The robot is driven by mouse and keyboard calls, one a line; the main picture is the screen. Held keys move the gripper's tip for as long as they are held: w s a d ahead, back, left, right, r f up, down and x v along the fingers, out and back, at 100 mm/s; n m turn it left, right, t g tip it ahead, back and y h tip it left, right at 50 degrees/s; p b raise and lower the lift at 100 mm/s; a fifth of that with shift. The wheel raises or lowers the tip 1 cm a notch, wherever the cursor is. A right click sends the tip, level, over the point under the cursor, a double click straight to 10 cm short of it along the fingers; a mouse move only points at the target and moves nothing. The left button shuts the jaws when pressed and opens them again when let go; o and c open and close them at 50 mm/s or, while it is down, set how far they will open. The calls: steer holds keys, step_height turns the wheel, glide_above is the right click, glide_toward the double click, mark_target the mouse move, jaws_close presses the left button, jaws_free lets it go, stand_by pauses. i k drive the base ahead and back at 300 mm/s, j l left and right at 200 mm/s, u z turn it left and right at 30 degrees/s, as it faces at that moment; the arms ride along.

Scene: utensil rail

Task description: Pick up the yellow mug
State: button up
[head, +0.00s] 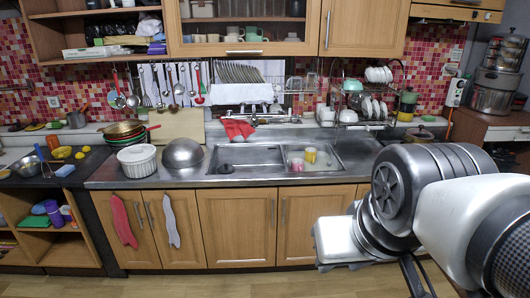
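A small yellow mug (311,155) stands in the right basin of the steel sink (240,180), towards its back. A pink mug (297,164) is just in front of it and to its left. My gripper (338,243) shows as a white hand at the end of my arm, in front of the cabinets, below and to the right of the sink. It is well apart from the yellow mug. Its fingers are not clearly visible, so I cannot tell whether it is open or shut.
A faucet (253,117) with a red cloth (238,130) stands behind the sink. A steel bowl (183,153) and a white pot (137,160) are left of it. The left basin looks mostly empty.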

mark_target(310, 153)
steer(key=i+l, duration=0.2)
steer(key=i, duration=0.25)
steer(key=i+l, duration=0.2)
steer(key=i, duration=0.25)
steer(key=i+l, duration=0.2)
steer(key=i, duration=0.25)
steer(key=i+l, duration=0.2)
steer(key=i, duration=0.3)
steer(key=i+l, duration=0.2)
steer(key=i, duration=0.25)
steer(key=i+l, duration=0.15)
steer(key=i, duration=0.3)
